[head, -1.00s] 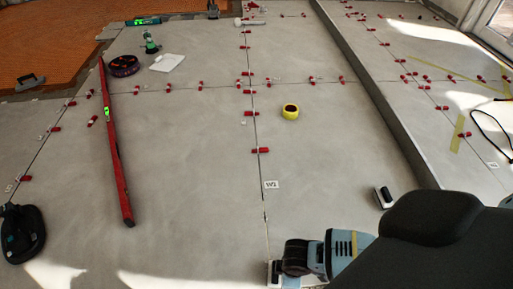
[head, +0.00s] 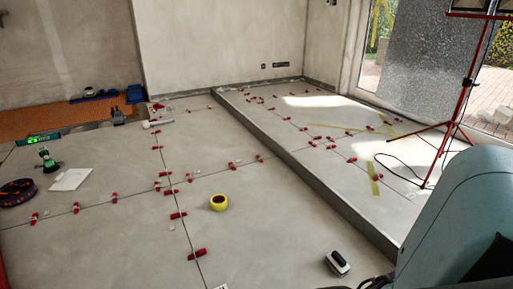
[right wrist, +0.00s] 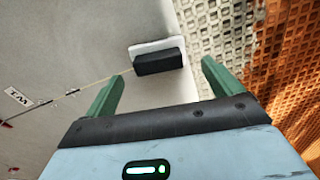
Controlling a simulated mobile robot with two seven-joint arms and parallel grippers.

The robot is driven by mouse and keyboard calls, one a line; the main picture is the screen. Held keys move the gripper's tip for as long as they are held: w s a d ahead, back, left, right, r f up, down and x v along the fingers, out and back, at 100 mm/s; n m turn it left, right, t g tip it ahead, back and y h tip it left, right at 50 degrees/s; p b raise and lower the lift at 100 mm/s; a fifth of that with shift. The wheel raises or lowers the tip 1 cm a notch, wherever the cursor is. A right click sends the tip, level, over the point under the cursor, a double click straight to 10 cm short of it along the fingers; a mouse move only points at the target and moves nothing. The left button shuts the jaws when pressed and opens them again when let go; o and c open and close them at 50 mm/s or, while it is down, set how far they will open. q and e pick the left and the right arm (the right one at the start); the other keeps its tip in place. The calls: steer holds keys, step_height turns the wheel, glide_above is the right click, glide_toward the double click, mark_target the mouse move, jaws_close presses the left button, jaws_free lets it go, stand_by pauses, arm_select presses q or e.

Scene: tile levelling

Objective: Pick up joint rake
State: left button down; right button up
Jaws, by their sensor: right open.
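In the right wrist view, a dark block-like piece on a white base (right wrist: 158,62) lies on the grey tile near its edge, at the end of a tile joint. It may be the joint rake, but its shape is too unclear to be sure. My right gripper (right wrist: 161,80) is open, its two green fingers apart and empty. The piece is ahead of the fingertips, between their lines. In the head view only my right arm shows, at the lower right; its fingers are hidden. My left gripper is in neither current view.
A small black-and-white tool (head: 337,263) lies near the raised step (head: 300,172). A yellow tape roll (head: 218,202) and several red clips (head: 197,254) dot the tiles. A red tripod (head: 458,108) stands at right. Orange matting (right wrist: 285,80) lies past the tile edge.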

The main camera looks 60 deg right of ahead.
steer(key=shift+w+f+b, duration=0.15)
steer(key=shift+f+b, duration=0.85)
steer(key=shift+f, duration=0.3)
steer(key=shift+w+f+b, duration=0.15)
steer(key=shift+f+b, duration=0.8)
steer(key=shift+f, duration=0.3)
steer(key=c, duration=1.1)
steer(key=shift+r, duration=0.2)
